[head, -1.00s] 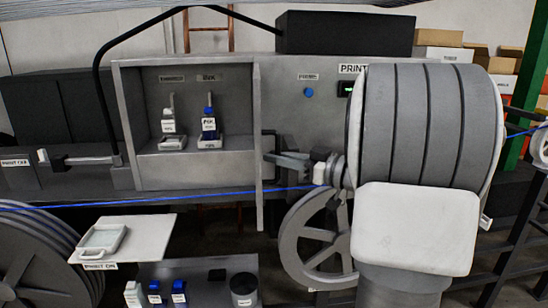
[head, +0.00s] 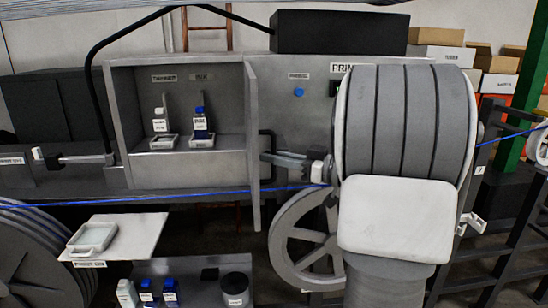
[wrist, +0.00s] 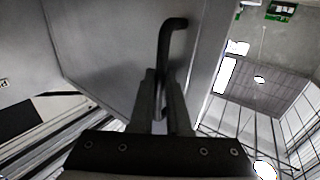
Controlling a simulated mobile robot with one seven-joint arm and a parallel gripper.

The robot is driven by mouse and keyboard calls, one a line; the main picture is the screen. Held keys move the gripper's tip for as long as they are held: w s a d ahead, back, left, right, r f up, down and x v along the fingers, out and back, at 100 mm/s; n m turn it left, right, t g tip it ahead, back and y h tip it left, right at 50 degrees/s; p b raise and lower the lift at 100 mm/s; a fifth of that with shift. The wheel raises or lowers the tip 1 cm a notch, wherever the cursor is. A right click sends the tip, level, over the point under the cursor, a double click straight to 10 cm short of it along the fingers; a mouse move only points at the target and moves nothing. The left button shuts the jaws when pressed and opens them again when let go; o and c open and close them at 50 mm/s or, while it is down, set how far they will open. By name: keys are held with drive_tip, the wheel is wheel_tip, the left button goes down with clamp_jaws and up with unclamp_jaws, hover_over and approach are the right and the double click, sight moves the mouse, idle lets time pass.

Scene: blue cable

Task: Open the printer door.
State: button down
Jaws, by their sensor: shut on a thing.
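The printer door (head: 252,140) is a grey panel standing swung out from the right side of the open printer compartment (head: 124,110), seen nearly edge-on in the head view. Its black bar handle (head: 272,141) is on the door's right face. My gripper (head: 267,157) reaches it from the right. In the wrist view the gripper (wrist: 160,80) is shut on the lower part of the handle (wrist: 167,40), with the door's grey face (wrist: 105,50) beyond it.
Thinner (head: 160,123) and ink (head: 200,125) bottles stand inside the compartment. A blue cable (head: 120,199) runs across below it. A white shelf with a tray (head: 135,240) juts out at lower left. A spoked wheel (head: 283,230) stands below my arm.

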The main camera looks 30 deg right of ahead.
drive_tip(key=shift+r, duration=0.2)
drive_tip(key=c, duration=1.2)
unclamp_jaws()
drive_tip(key=shift+w, duration=0.1)
drive_tip(key=shift+o, duration=0.2)
drive_tip(key=shift+f, duration=0.15)
drive_tip(key=b+v, duration=0.3)
drive_tip(key=v, duration=1.4)
drive_tip(key=shift+b, duration=0.3)
drive_tip(key=shift+d, duration=0.1)
